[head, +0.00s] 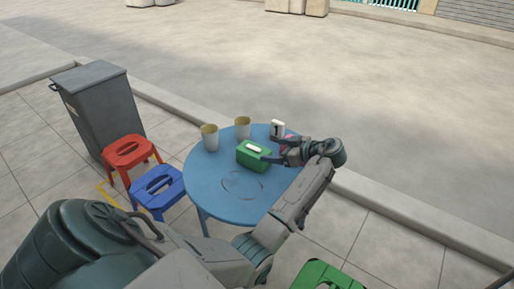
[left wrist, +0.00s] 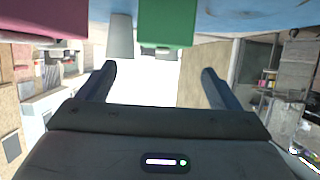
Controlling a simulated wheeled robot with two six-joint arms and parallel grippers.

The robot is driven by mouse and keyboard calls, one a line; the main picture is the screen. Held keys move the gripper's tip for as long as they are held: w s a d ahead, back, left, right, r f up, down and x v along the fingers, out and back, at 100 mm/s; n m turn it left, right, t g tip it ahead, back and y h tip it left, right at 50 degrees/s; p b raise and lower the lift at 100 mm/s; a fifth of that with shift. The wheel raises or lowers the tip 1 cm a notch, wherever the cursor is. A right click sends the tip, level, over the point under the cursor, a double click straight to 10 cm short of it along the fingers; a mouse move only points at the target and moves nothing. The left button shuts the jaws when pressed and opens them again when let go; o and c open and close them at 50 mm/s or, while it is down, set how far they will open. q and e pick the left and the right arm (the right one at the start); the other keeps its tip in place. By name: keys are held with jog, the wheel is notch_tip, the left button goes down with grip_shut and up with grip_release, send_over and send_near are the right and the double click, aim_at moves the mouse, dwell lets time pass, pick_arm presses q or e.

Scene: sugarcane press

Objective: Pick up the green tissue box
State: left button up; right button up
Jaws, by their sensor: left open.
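The green tissue box (head: 253,155) stands on the round blue table (head: 213,172), with a white tissue patch on top. In the left wrist view, the green box (left wrist: 166,24) is at the upper middle, in line with the space between the fingers and beyond their tips. My left gripper (head: 271,150) is open and empty, just right of the box in the head view; its fingers (left wrist: 158,70) are spread apart. Whether a finger touches the box I cannot tell. My right gripper is not in view.
Two beige cups (head: 209,138) (head: 242,128) and a white cup with a dark mark (head: 277,129) stand on the table. A pink thing (head: 288,141) is partly hidden behind my gripper. Red (head: 128,150), blue (head: 157,186) and green (head: 326,277) stools and a grey bin (head: 98,108) surround it.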

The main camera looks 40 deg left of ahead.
aim_at(258, 151)
pick_arm(q)
jog(key=shift+x, duration=0.8)
jog(key=shift+s+f+b+x, duration=0.15)
jog(key=shift+b+x, duration=0.1)
jog(key=shift+x, duration=0.8)
jog(key=shift+f+b+x, duration=0.1)
jog(key=shift+b+x, duration=0.15)
jog(key=shift+x, duration=0.8)
jog(key=shift+s+f+b+x, duration=0.15)
jog(key=shift+b+x, duration=0.1)
jog(key=shift+x, duration=0.8)
jog(key=shift+w+d, duration=0.1)
jog(key=shift+d, duration=0.15)
jog(key=c, duration=1.1)
